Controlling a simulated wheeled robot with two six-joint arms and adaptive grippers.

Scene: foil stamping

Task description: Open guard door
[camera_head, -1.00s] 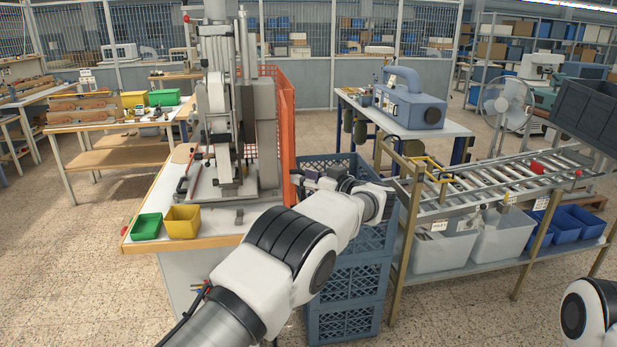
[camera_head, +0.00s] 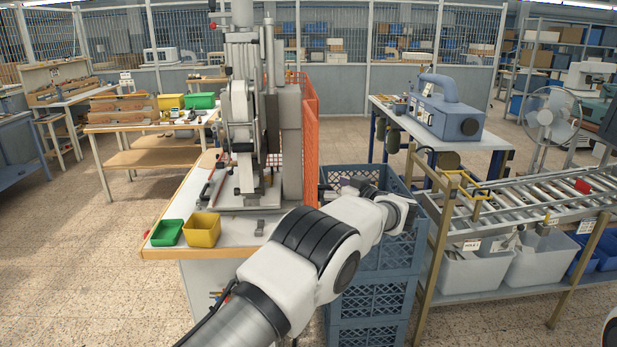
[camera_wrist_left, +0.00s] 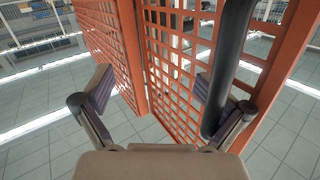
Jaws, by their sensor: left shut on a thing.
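The guard door (camera_head: 310,130) is an orange mesh panel on the right side of the grey stamping press (camera_head: 243,110). Its mesh fills the middle of the left wrist view (camera_wrist_left: 175,75), with a second orange mesh panel at an angle to its left. A dark upright handle (camera_wrist_left: 234,65) stands in front of the mesh, by the right finger. My left gripper (camera_head: 328,188) is at the door's right side, low down, shut on the handle with its fingers well apart. The exact contact is hard to see. My right gripper is out of view.
Blue crates (camera_head: 370,270) are stacked under my left forearm, right of the press table (camera_head: 160,252). Green (camera_head: 167,232) and yellow (camera_head: 202,230) bins sit at the table's front. A roller conveyor (camera_head: 530,195) stands at the right. Floor at the left is clear.

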